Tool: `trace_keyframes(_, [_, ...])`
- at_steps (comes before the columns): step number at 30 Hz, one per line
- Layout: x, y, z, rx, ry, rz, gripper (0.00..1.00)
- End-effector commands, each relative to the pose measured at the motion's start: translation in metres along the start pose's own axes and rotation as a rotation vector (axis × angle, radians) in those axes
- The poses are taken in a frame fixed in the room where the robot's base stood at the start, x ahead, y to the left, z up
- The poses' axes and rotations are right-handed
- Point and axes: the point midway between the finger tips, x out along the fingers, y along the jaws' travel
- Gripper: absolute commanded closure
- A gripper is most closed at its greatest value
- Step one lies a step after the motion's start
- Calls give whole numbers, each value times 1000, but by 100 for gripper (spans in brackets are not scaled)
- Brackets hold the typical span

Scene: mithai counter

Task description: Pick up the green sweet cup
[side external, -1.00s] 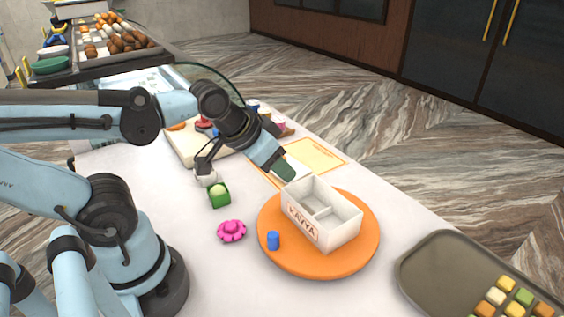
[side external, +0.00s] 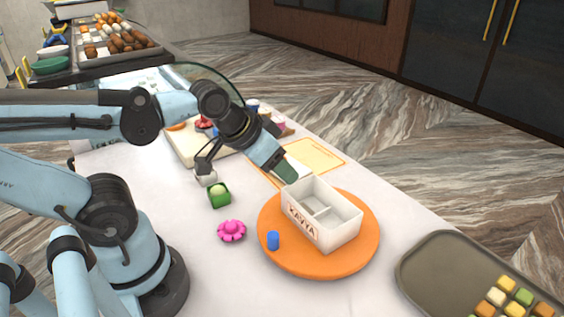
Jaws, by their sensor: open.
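The green sweet cup (side external: 219,196) stands upright on the white counter, with a pale round sweet in it.
A white divided box (side external: 335,222) and a small blue cylinder (side external: 273,240) stand on an orange round board (side external: 320,267). A pink flower-shaped piece (side external: 231,231) lies near the cup. A metal tray (side external: 425,270) of sweets is at right.

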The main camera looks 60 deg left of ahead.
Motion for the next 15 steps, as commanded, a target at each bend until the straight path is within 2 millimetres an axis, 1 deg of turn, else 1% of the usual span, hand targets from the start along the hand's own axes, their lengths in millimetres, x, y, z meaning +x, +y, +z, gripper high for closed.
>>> trace_keyframes(1, [0,0,0,0,0,0,41])
trace_keyframes(5, [0,0,0,0,0,0,21])
trace_keyframes(12, [0,0,0,0,0,0,21])
trace_keyframes(15, [0,-7,1,3,-21,-15,21])
